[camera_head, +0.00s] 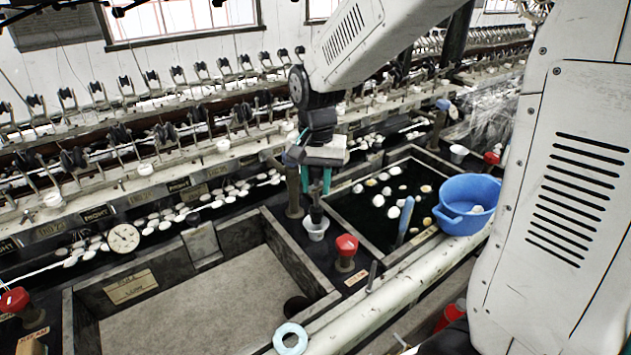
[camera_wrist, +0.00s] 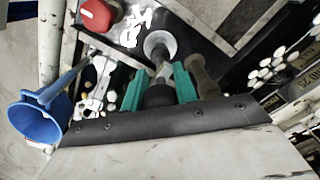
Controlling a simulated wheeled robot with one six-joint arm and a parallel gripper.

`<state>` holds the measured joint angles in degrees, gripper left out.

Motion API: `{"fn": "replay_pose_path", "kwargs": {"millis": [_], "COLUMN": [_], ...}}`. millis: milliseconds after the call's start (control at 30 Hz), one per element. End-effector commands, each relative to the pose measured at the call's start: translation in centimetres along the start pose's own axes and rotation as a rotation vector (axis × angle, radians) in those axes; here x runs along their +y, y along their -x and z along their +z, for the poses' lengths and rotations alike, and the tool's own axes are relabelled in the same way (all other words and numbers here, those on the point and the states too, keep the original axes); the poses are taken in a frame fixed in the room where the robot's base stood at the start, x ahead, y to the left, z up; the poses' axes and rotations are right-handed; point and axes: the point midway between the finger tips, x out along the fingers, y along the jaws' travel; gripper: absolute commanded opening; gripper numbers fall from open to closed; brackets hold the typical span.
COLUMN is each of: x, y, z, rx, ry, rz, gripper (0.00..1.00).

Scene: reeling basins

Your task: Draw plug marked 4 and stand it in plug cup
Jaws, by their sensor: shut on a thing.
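My gripper (camera_head: 316,187) points down with its teal fingers closed on a dark plug (camera_head: 316,212). The plug hangs upright, its lower end at the mouth of a small white cup (camera_head: 316,230) on the dark ledge between two basins. I cannot tell whether the plug's end is inside the cup or just over it. In the wrist view, the teal fingers (camera_wrist: 159,88) flank the plug (camera_wrist: 160,72), and its thin end overlaps the pale round cup (camera_wrist: 160,42). No number on the plug is readable.
An empty basin (camera_head: 90,320) with a dark round hole (camera_head: 297,307) is on the left. A dark basin with cocoons (camera_head: 378,200) is on the right, beside a blue bowl (camera_head: 468,200). A red knob (camera_head: 346,245) and a brown post (camera_head: 293,190) stand close to the cup.

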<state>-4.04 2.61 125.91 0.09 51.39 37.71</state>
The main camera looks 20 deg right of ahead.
Motion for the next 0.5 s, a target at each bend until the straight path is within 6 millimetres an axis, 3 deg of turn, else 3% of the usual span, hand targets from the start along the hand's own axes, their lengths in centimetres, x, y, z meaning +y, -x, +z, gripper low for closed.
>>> {"fn": "replay_pose_path", "kwargs": {"millis": [500], "x": [0.0], "y": [-1.4], "z": [0.0], "rx": [-0.001], "ry": [0.000], "rz": [0.001], "gripper": [0.12]}}
